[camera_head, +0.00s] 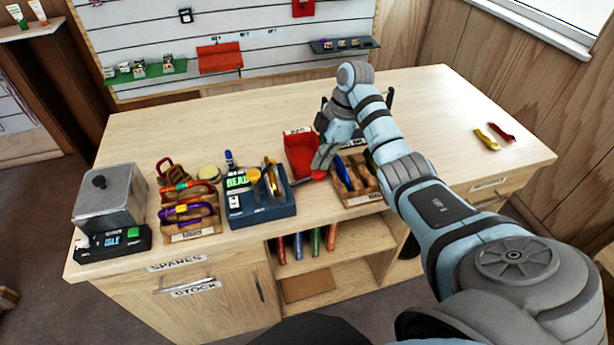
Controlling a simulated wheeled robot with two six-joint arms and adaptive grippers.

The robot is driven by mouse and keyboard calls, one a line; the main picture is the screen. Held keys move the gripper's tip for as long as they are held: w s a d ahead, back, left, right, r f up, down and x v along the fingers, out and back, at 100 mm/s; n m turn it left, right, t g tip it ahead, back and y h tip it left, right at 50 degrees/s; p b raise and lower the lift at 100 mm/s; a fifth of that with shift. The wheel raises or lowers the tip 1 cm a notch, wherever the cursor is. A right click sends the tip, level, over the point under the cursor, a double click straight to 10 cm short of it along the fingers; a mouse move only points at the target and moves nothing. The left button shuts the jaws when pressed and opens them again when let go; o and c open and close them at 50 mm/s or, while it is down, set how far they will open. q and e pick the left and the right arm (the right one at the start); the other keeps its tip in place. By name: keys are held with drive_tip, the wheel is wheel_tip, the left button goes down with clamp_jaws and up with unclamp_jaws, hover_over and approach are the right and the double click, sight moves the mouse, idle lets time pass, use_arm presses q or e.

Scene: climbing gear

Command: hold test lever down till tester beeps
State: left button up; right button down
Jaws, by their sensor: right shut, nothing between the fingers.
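A blue tester (262,208) stands near the front edge of the bench, left of middle, with a lit green screen (237,183) whose text begins "REA". A gold-coloured metal piece (270,178) stands upright on its right side; I cannot tell whether it is the lever or a clipped-in part. A blue-and-white upright piece (229,159) shows behind the screen. My right gripper (319,168) is shut and empty, pointing down by the red tray, to the right of the tester and apart from it. My left gripper is out of view.
The red tray (297,146) and a wooden rack (364,199) lie near my right gripper. Another rack (193,234) of coloured carabiners stands left of the tester. A grey box unit (110,198) reads "IDLE". Yellow (486,140) and red (501,132) pieces lie right. The bench's back is clear.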

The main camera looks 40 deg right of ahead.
sight(322, 172)
drive_tip(key=shift+f, duration=0.2)
idle(0.4)
drive_tip(key=shift+f+b, duration=1.35)
drive_tip(key=shift+f, duration=1.3)
wheel_tip(322, 172, up, 9)
drive_tip(key=p, duration=0.8)
drive_tip(key=shift+r+p, duration=0.15)
drive_tip(key=shift+p, duration=0.25)
drive_tip(key=shift+r, duration=0.25)
drive_tip(key=shift+f, duration=0.1)
